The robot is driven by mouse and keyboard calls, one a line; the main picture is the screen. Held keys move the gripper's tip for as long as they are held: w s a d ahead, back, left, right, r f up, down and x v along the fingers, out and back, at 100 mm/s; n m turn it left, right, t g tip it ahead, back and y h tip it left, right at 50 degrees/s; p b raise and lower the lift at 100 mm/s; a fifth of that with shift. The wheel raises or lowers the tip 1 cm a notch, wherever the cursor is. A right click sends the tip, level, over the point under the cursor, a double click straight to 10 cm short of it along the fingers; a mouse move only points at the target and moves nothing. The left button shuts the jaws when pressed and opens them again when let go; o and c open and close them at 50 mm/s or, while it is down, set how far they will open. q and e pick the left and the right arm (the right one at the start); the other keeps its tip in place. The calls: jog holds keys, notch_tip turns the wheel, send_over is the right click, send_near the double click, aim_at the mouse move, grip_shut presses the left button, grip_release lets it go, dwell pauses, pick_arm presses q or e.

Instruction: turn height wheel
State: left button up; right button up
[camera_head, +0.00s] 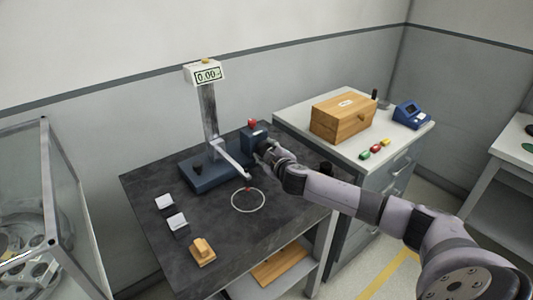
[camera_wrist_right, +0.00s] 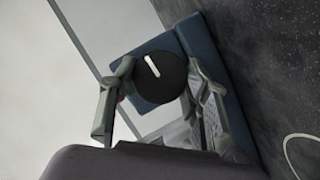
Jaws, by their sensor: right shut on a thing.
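The height wheel (camera_wrist_right: 152,90) is a black round knob with a white mark, seen in the right wrist view against a blue body. My right gripper (camera_wrist_right: 160,85) is shut on it, one finger on each side. In the head view, the right gripper (camera_head: 264,148) is at the blue box with a red top (camera_head: 252,134), right of the gauge's column (camera_head: 209,112); the wheel is hidden there. The gauge has a blue base (camera_head: 208,177), a display (camera_head: 207,75) reading 0.00 and a pale arm (camera_head: 231,160) reaching toward a white ring (camera_head: 248,200) on the dark table. My left gripper is not in view.
Two small pale blocks (camera_head: 177,222) and a yellow-brown block (camera_head: 203,250) lie on the table's left part. A cabinet to the right carries a wooden box (camera_head: 343,118), a blue device (camera_head: 411,115) and small coloured pieces (camera_head: 376,149). A glass case (camera_head: 75,200) stands left.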

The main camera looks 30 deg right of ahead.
jog(key=n+b, duration=0.1)
jog(key=n, duration=0.1)
jog(key=n+t+h+b, duration=0.1)
jog(key=n+b, duration=0.1)
jog(key=shift+a+f+h, duration=0.1)
jog(key=shift+f+h, duration=0.2)
jog(key=shift+f, duration=0.05)
jog(key=shift+r+n+t+h+b, duration=0.1)
jog(key=shift+n+t+h+b, duration=0.2)
jog(key=shift+n+t+b, duration=0.65)
jog(key=shift+g, duration=0.25)
jog(key=o, duration=1.2)
jog(key=shift+r, duration=0.1)
jog(key=shift+s, duration=0.15)
jog(key=v, duration=1.1)
jog(key=shift+s+a, duration=0.1)
jog(key=shift+s, duration=0.3)
